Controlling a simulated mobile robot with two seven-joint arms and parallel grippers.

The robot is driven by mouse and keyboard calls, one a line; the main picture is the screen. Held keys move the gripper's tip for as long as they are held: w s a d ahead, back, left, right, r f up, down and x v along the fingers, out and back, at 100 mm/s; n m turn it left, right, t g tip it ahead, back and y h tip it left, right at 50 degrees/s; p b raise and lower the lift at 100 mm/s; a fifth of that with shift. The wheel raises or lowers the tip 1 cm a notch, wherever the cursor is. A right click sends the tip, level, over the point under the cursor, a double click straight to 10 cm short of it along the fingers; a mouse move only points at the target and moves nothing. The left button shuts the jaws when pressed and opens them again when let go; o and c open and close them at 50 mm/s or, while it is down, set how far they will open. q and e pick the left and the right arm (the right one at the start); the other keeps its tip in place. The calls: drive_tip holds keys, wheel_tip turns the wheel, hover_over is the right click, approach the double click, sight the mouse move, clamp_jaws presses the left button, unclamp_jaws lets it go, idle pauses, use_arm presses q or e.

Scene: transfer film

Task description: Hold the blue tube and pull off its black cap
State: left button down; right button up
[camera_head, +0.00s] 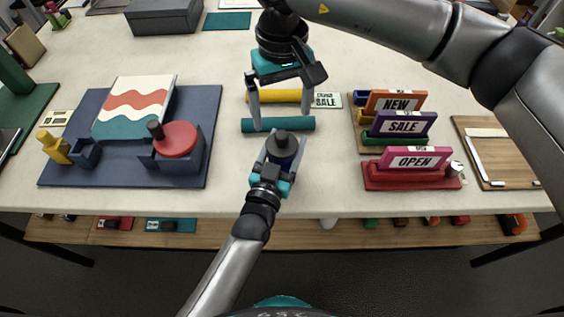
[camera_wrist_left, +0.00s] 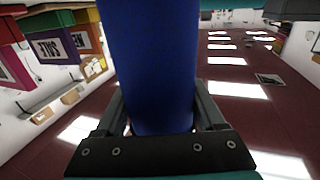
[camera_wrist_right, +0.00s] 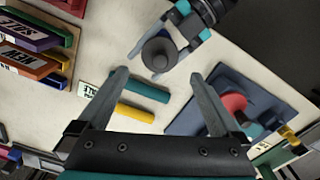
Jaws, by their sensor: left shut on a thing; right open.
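My left gripper (camera_head: 279,170) is shut on the blue tube (camera_wrist_left: 150,65), whose blue side fills the middle of the left wrist view. The tube is held upright above the table's front part, and the black cap (camera_head: 282,143) is on its top. The cap also shows from above in the right wrist view (camera_wrist_right: 159,50), beyond the fingertips. My right gripper (camera_head: 282,122) is open and empty, pointing down just behind the capped tube in the head view. Its fingers are apart from the cap. Most of the tube is hidden by the cap and left gripper in the head view.
A teal cylinder (camera_head: 262,125) and a yellow cylinder (camera_head: 285,96) lie on the table beneath the right gripper. A navy board (camera_head: 200,120) with printing items is at left. Sign blocks, including a pink OPEN one (camera_head: 415,158), stand at right.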

sight(282, 134)
drive_tip(key=shift+r, duration=0.1)
wheel_tip(282, 134, up, 4)
drive_tip(key=shift+m, duration=0.3)
wheel_tip(282, 134, down, 12)
drive_tip(key=shift+r, duration=0.15)
idle(0.4)
drive_tip(key=c, duration=1.4)
drive_tip(key=shift+r, duration=0.2)
drive_tip(key=shift+r, duration=1)
